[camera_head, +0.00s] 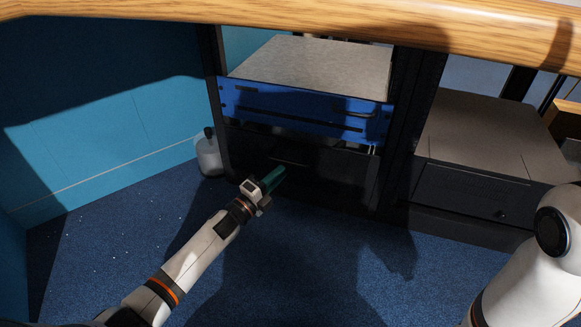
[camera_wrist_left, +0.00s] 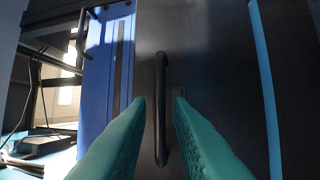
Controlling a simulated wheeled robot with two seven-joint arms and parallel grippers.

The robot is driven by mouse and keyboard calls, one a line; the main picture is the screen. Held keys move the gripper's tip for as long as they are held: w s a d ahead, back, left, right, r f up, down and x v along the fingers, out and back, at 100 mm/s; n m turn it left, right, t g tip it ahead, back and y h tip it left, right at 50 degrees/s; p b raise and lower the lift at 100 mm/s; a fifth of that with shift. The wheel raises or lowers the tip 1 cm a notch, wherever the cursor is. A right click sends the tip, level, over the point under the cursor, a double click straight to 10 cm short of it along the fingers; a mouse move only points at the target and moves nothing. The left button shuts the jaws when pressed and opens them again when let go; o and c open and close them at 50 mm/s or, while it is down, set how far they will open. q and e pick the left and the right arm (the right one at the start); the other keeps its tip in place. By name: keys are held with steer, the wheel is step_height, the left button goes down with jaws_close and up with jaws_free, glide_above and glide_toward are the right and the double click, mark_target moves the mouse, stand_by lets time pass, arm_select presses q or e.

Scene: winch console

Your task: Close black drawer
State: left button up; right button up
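The black drawer (camera_head: 330,172) is in the dark rack, below a blue-fronted unit (camera_head: 300,108). Its dark front is in deep shadow in the head view, so how far it stands out is hard to tell. My left gripper (camera_head: 282,172) is in front of it, with its green fingers pointing at the front. In the left wrist view the drawer front (camera_wrist_left: 215,60) fills the middle, with a black bar handle (camera_wrist_left: 160,70). The green fingers are apart, one on each side of the handle in the picture; I cannot tell whether they touch it. My right gripper is out of view.
A wooden desk edge (camera_head: 300,14) runs across the top, above the rack. A grey cabinet (camera_head: 475,180) stands right of the rack. A pale bottle-like container (camera_head: 208,156) stands on the floor at the rack's left. The blue carpet (camera_head: 110,240) in front is mostly clear.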

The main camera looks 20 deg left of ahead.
mark_target(291, 161)
arm_select(q)
steer(key=shift+b+x, duration=1.05)
steer(key=shift+x, duration=2)
steer(key=shift+c, duration=0.3)
jaws_close()
steer(key=shift+f, duration=0.1)
